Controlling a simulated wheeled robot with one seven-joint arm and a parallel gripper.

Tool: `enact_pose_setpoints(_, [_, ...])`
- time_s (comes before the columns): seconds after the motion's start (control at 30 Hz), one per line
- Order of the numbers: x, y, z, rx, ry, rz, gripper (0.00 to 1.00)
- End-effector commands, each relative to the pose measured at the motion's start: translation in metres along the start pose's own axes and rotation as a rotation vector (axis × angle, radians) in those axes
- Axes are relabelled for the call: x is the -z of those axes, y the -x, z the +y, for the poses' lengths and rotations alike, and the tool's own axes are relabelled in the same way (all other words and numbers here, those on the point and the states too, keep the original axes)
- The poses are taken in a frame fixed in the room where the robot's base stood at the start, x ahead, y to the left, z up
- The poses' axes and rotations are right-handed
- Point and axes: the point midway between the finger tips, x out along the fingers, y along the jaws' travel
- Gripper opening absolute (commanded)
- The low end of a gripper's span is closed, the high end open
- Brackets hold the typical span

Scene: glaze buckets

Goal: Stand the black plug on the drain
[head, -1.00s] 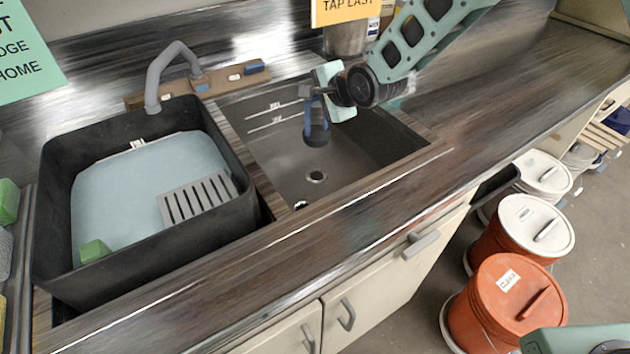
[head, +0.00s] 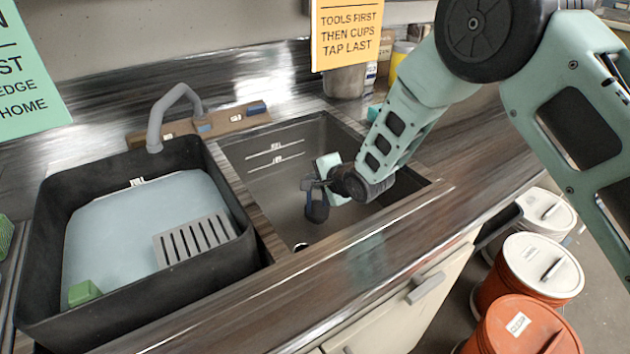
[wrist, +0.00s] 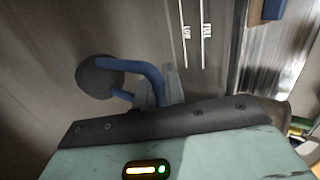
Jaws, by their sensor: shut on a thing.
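The black plug (head: 317,212) with its blue handle hangs from my gripper (head: 318,186) inside the right-hand basin, roughly upright. In the wrist view my gripper (wrist: 165,88) is shut on the blue handle (wrist: 148,72), and the plug's dark round body (wrist: 98,77) shows at the left. I cannot tell whether the plug touches the floor.
The right basin (head: 270,180) has walls close around my arm. A black tub (head: 190,285) with pale water, a grey slatted rack (head: 195,238) and a green block (head: 84,293) stands at left. A grey faucet (head: 155,120) is behind. Buckets (head: 535,268) stand on the floor at right.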

Motion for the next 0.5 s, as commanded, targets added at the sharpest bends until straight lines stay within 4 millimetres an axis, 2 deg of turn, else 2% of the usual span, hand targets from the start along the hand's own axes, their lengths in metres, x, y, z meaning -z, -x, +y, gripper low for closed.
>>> enact_pose_setpoints(0.37, [0.0, -0.0045, 0.0057, 0.003, -0.001, 0.0, 0.0])
enact_pose_setpoints(0.4, [0.0, -0.004, 0.0053, 0.002, 0.0, 0.0, 0.19])
enact_pose_setpoints(0.47, [-0.0001, -0.0039, 0.0051, 0.002, 0.0, 0.0, 0.33])
enact_pose_setpoints(0.5, [-0.0001, -0.0038, 0.0051, 0.002, 0.0, 0.0, 0.33])
